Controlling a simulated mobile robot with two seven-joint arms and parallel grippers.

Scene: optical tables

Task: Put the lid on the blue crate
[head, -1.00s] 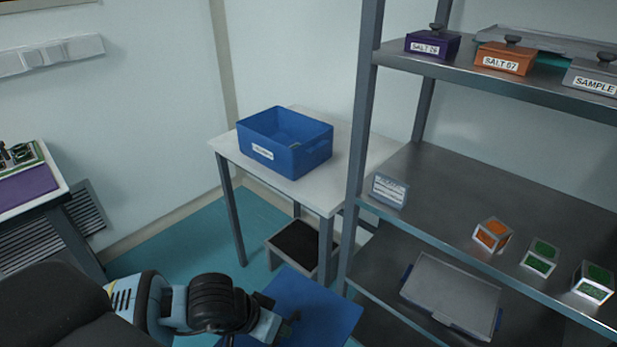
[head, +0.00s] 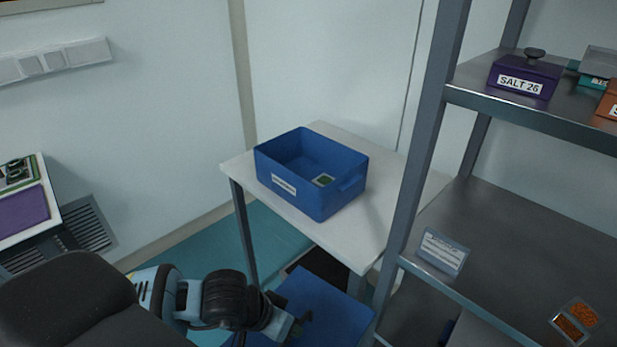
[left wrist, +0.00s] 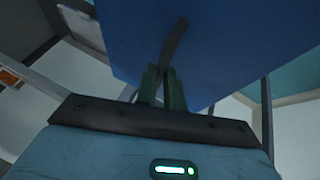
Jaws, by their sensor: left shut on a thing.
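The blue crate (head: 318,207) stands open and upright on a small white table, with a white label on its front. A small green-and-silver block (head: 323,180) lies inside it. My left gripper (head: 303,325) is low in front of the table, shut on the blue lid (head: 325,298). The lid is a flat blue panel held below the tabletop, apart from the crate. In the left wrist view the fingers (left wrist: 163,88) close on a dark handle of the lid (left wrist: 220,45). My right gripper is not in view.
The white table (head: 345,235) has a little bare top around the crate. A grey metal shelf (head: 520,230) stands close on the right, its post near the table. Purple box SALT 26 (head: 525,75) is on its upper board. A bench (head: 48,222) is at the left.

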